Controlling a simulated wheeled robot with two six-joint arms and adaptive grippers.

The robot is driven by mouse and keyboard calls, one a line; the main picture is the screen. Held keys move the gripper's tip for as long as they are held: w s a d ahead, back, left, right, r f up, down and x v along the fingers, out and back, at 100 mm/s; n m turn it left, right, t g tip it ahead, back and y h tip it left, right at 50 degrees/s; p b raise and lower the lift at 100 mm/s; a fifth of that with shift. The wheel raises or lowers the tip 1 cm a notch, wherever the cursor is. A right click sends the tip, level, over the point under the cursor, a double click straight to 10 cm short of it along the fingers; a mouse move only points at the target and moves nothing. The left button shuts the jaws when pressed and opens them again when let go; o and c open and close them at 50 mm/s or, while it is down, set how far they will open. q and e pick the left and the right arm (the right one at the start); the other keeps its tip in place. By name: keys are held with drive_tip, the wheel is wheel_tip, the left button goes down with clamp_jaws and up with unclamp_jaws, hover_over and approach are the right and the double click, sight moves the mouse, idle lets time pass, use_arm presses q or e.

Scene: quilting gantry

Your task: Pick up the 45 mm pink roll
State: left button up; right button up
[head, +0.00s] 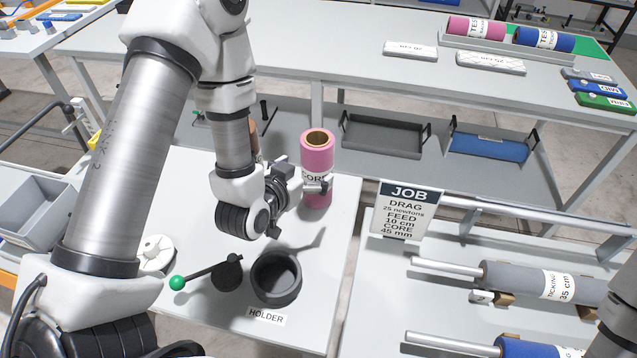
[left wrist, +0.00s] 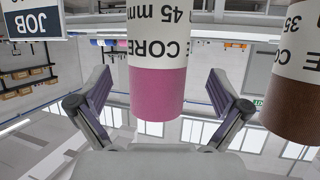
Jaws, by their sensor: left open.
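The pink roll (head: 317,150) stands upright on the light table in the head view, with a brown hollow core at its top and a white label. In the left wrist view the pink roll (left wrist: 156,95) appears upside down, labelled "CORE 45 mm". In the left wrist view the roll shows between the two spread fingers, with gaps on both sides. A brown roll (left wrist: 293,90) labelled 35 is to the right there; in the head view my gripper mostly hides it. My right gripper is out of view.
A dark round holder (head: 277,277) and a green-knobbed lever (head: 205,273) are on the same table, nearer me. A JOB sign (head: 408,209) reading "CORE 45 mm" stands to the right. Grey ticking roll (head: 540,283) lies on a rod at right.

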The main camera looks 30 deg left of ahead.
use_arm(q)
drive_tip(key=shift+f+b, duration=0.25)
drive_tip(key=shift+b, duration=0.05)
drive_tip(key=shift+w, duration=0.15)
drive_tip(key=shift+w+f+b, duration=0.45)
drive_tip(key=shift+w+b, duration=0.1)
drive_tip(key=shift+b, duration=0.35)
drive_tip(key=x, duration=0.2)
drive_tip(key=p+x, duration=0.1)
drive_tip(key=shift+w+d+r+p, duration=0.1)
drive_tip(key=shift+w+d+p, duration=0.05)
drive_tip(key=shift+w+p, duration=0.2)
drive_tip(key=c, duration=1.4)
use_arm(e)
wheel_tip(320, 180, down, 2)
